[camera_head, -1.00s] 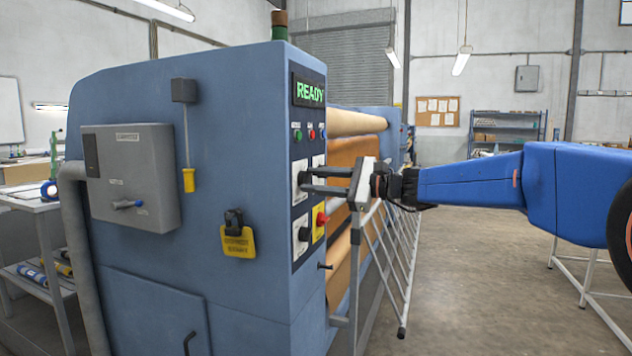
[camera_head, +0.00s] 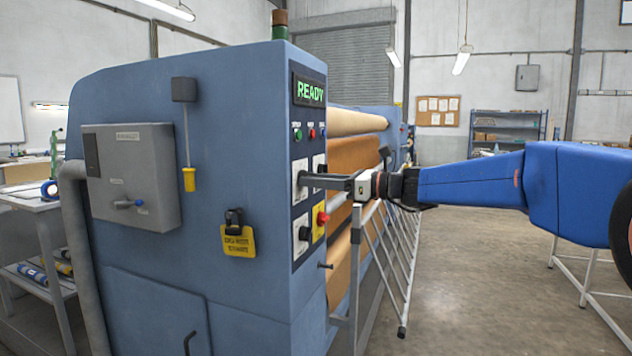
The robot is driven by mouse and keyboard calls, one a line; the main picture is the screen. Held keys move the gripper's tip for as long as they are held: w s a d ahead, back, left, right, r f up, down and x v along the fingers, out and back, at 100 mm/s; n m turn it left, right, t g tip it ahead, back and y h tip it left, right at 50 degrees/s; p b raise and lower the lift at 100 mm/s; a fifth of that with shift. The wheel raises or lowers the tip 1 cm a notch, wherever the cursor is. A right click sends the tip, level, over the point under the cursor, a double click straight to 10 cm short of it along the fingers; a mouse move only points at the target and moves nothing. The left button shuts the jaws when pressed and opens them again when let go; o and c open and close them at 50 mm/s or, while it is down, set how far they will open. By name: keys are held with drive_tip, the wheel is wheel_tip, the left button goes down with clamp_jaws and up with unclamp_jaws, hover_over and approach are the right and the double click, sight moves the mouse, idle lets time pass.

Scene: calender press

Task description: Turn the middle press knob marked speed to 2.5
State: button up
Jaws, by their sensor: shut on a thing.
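The blue calender press (camera_head: 200,120) stands at left centre, with a control panel of white knob plates on its right edge. The middle-left knob plate (camera_head: 300,192) is level with my gripper (camera_head: 303,181). My gripper reaches in from the right, its fingers shut on the knob there. The fingers hide the knob, and its pointer and scale cannot be read. A lower black knob (camera_head: 304,233) sits below on the same panel. The display (camera_head: 309,92) reads READY in green.
A red knob on a yellow plate (camera_head: 321,218) is close below my fingers. Green and red buttons (camera_head: 311,133) sit above. A white slatted guard (camera_head: 385,260) stands under my arm. A yellow tag with a padlock (camera_head: 238,241) hangs on the press side. Open floor lies at right.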

drive_tip(key=shift+f+m, duration=0.1)
drive_tip(key=shift+m, duration=0.2)
drive_tip(key=o, duration=1)
drive_tip(key=shift+o, duration=0.2)
drive_tip(key=v, duration=1.7)
drive_tip(key=shift+d, duration=0.2)
drive_tip(key=shift+s, duration=0.1)
